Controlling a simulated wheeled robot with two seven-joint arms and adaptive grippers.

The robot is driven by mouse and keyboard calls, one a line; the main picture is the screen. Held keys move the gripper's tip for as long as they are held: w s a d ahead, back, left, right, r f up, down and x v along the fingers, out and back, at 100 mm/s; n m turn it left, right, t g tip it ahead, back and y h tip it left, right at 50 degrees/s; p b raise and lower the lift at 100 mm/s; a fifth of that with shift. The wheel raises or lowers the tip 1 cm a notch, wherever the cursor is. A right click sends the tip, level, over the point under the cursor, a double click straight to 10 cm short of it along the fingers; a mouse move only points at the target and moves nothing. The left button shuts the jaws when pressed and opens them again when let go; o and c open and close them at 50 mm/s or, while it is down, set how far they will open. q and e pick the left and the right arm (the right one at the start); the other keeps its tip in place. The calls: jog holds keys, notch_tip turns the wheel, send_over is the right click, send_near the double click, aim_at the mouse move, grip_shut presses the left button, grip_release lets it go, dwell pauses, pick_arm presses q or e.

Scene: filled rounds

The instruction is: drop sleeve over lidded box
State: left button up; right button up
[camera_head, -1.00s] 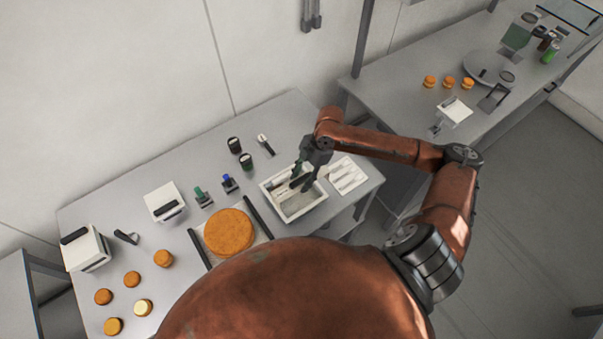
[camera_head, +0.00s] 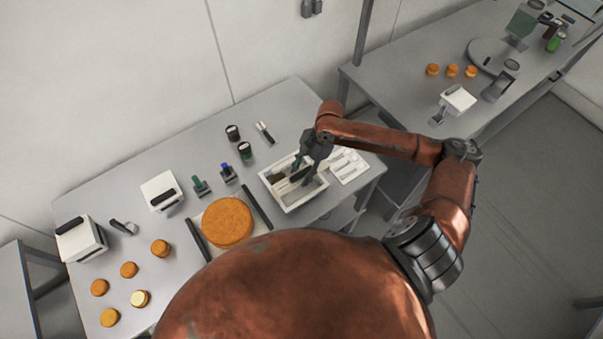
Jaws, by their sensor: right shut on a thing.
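My right gripper (camera_head: 300,170) reaches down into a white open tray (camera_head: 315,193) on the near table. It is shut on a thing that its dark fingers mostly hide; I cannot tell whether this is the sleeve. A white box with a dark bar on top (camera_head: 95,245) stands at the table's left end. A second, lower white box with a dark bar (camera_head: 158,186) stands to its right. I cannot tell which one is the lidded box. My left gripper is not in view.
A large orange round (camera_head: 227,222) lies between two dark bars. Several small rounds (camera_head: 129,270) are at the front left. Green and blue handled tools (camera_head: 228,174) and dark jars (camera_head: 244,150) stand near the tray. A white holder (camera_head: 347,167) is right of it. Another table (camera_head: 400,85) is behind.

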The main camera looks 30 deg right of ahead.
jog(key=b, duration=0.5)
send_over(300, 191)
jog(key=shift+w+d+f, duration=0.1)
jog(key=shift+d+f, duration=0.1)
jog(key=shift+f, duration=1.1)
jog(key=shift+w+d+f, duration=0.1)
jog(key=shift+d+f, duration=0.1)
jog(key=shift+f, duration=1.1)
jog(key=shift+f+b, duration=0.55)
jog(key=shift+f, duration=1.65)
jog(key=shift+s+f, duration=0.2)
jog(key=shift+s, duration=0.05)
jog(key=shift+s+f, duration=0.1)
jog(key=shift+f, duration=0.1)
jog(key=shift+p, duration=0.35)
jog(key=o, duration=1.1)
jog(key=shift+f, duration=0.1)
jog(key=shift+o, duration=0.2)
